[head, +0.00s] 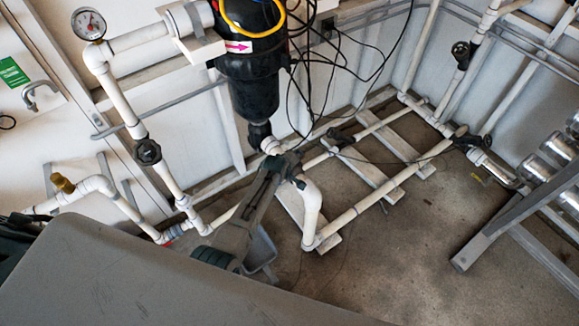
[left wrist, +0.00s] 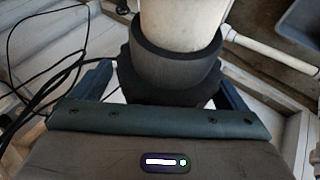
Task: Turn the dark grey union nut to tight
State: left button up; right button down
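The dark grey union nut (left wrist: 170,75) is a thick stepped collar around a wide white pipe (left wrist: 178,22) in the left wrist view. My left gripper (left wrist: 168,88) has one finger on each side of the nut. A light gap shows between the left-hand finger and the nut; the right-hand finger is close to it, and contact there is unclear. In the head view my left gripper (head: 281,168) is at the white pipework below the black vessel (head: 250,80). I cannot clearly make out the nut there, beside the gripper. My right gripper is not in view.
Loose black cables (head: 335,65) hang right of the vessel and show close to the gripper in the wrist view. White floor pipes (head: 375,188) run to the right. A grey bin (head: 262,252) stands below my arm. A metal frame (head: 500,225) is at the right.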

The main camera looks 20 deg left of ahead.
pick_arm(q)
jog(key=shift+o, duration=0.2)
jog(key=shift+s+f, duration=0.1)
jog(key=shift+s, duration=0.1)
jog(key=shift+s+r, duration=0.2)
jog(key=shift+r, duration=0.1)
jog(key=shift+p+v, duration=0.35)
jog(key=shift+v, duration=0.85)
jog(key=v, duration=0.8)
jog(key=shift+w, duration=0.2)
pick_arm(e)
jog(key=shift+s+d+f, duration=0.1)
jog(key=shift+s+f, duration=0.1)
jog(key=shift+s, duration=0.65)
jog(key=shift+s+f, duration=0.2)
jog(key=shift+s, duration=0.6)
pick_arm(q)
jog(key=shift+d, duration=0.15)
